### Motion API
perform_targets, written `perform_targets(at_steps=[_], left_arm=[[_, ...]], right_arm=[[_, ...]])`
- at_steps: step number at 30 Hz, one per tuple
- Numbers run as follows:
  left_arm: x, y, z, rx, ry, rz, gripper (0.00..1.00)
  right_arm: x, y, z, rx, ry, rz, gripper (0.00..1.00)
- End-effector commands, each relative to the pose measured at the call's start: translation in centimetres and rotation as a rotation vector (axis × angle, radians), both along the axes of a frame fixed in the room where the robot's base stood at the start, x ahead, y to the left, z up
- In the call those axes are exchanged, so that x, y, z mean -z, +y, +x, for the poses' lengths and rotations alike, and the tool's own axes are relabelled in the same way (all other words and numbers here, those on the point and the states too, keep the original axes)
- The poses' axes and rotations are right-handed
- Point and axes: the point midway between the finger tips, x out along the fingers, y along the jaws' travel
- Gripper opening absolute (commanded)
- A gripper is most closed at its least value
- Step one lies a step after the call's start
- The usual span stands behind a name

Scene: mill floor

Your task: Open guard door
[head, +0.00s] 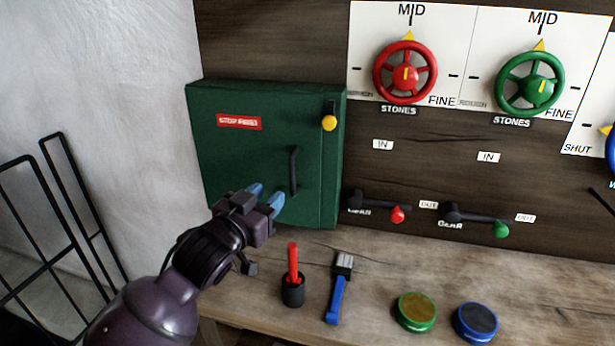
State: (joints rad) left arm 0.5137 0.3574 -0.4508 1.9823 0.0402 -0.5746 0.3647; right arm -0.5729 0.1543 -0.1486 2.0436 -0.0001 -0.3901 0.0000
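The guard door (232,160) is the front of a green box on the wall at the left; it looks closed. It has a red label (239,123), a black vertical handle (294,171) and a yellow knob (329,123) near its upper right corner. My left gripper (266,197) has blue fingertips, spread apart with nothing between them. It is in front of the door's lower part, left of and below the handle, and seems apart from it. My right gripper is not in view.
A red-handled tool in a black cup (293,291), a blue-handled brush (337,290), a green disc (415,312) and a blue disc (475,322) are on the wooden bench (375,273). Red (405,72) and green (530,82) handwheels and levers are at right. A black rack (55,225) stands left.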

Motion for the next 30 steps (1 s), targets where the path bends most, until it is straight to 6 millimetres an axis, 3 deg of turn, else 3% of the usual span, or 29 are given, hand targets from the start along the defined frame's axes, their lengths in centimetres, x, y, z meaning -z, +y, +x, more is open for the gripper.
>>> perform_targets(at_steps=[8, 24, 30], left_arm=[[0.5, -0.1, 0.7, -0.011, 0.071, -0.069, 0.39], [0.6, -4.1, 7.7, -0.011, 0.070, -0.068, 0.39], [0.5, -4.8, 9.1, -0.011, 0.070, -0.069, 0.39]], right_arm=[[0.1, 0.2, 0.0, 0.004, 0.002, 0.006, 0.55], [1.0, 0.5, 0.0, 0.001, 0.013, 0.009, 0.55], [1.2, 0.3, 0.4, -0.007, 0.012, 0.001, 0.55]])
